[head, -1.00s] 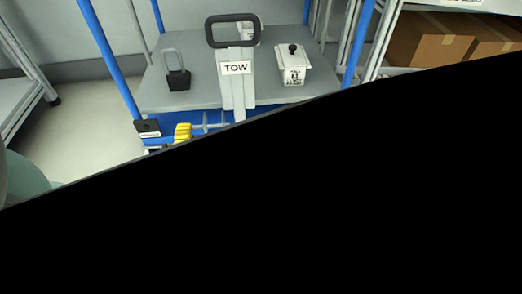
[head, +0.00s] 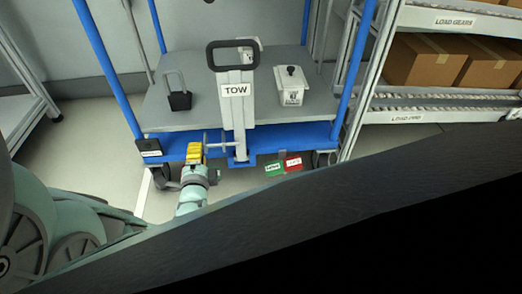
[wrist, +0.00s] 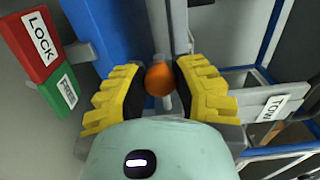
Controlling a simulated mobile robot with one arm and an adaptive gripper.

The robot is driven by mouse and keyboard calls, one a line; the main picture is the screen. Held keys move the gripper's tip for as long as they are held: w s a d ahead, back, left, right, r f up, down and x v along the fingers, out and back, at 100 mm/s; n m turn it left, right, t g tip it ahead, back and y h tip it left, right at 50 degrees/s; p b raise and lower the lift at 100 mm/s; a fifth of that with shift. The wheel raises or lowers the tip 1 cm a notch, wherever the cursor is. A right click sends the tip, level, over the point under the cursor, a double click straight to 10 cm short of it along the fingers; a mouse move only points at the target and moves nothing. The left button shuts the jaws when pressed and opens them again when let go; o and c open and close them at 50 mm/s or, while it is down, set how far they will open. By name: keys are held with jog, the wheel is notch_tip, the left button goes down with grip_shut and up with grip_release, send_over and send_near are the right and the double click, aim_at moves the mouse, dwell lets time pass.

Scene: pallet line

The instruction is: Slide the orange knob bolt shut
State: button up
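The orange knob (wrist: 159,80) of the bolt shows in the wrist view, between the two yellow fingers of my gripper (wrist: 160,78). The fingers stand apart, one on each side of the knob; whether the pads touch it is hard to tell. A short grey metal rod (wrist: 166,102) shows just beside the knob. In the head view my gripper (head: 195,153) is at the front edge of the blue cart base, left of the TOW post, and the knob is hidden. A red LOCK plate (wrist: 40,47) and a green plate (wrist: 58,90) are at the left in the wrist view.
The grey TOW post (head: 237,110) with a black loop handle stands right of my gripper. The cart deck (head: 215,118) carries a black padlock-shaped block (head: 178,96) and a white lidded box (head: 292,86). A rack with cardboard boxes (head: 425,60) stands at the right.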

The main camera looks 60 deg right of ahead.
jog(key=o, duration=0.5)
jog(key=shift+a, duration=0.15)
jog(key=shift+v, duration=5.95)
jog(key=shift+o, duration=0.2)
